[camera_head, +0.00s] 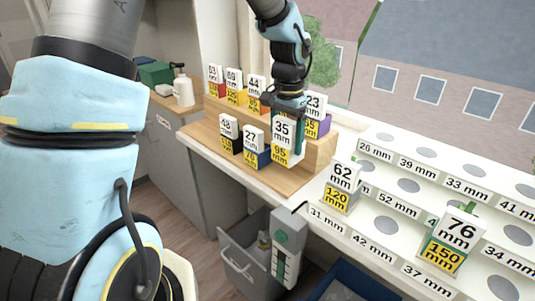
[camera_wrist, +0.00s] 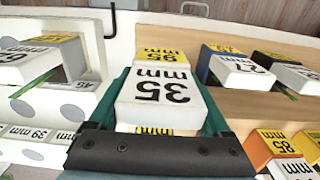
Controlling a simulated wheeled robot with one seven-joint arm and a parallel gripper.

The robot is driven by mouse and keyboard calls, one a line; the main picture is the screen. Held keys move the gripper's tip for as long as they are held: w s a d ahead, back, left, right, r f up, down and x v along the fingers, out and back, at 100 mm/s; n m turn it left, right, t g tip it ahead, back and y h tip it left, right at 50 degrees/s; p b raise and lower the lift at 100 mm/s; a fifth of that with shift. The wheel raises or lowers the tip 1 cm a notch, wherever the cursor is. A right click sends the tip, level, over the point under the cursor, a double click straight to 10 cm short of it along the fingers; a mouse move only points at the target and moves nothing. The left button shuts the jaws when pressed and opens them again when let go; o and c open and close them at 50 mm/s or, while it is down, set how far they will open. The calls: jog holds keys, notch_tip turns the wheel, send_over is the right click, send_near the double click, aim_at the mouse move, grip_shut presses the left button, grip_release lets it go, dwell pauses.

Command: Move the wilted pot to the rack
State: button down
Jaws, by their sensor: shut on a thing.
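My gripper (camera_head: 290,118) points down at the wooden stepped stand (camera_head: 290,182). It is shut on a block-like pot tagged 35 mm and 95 mm (camera_head: 282,148). In the wrist view this pot (camera_wrist: 160,92) sits between the two teal fingers, its white tag facing the camera. I cannot tell whether its base touches the stand. No wilted plant can be made out on it. The white tiered rack (camera_head: 398,253) is to the right, with grey round holes and mm labels such as 26, 39, 31 and 42.
Pots tagged 62/120 (camera_head: 341,185) and 76/150 (camera_head: 453,240) stand on the rack, with bits of green showing. Pots tagged 48 (camera_head: 229,134) and 27 (camera_head: 256,146) stand left of my gripper, with several more behind. A grey device (camera_head: 288,245) hangs at the counter's front edge.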

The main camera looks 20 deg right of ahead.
aim_at(285, 160)
jog(key=shift+f+p, duration=0.65)
jog(key=shift+f, duration=2.6)
jog(key=shift+f, duration=0.2)
grip_release()
jog(key=shift+r, duration=0.15)
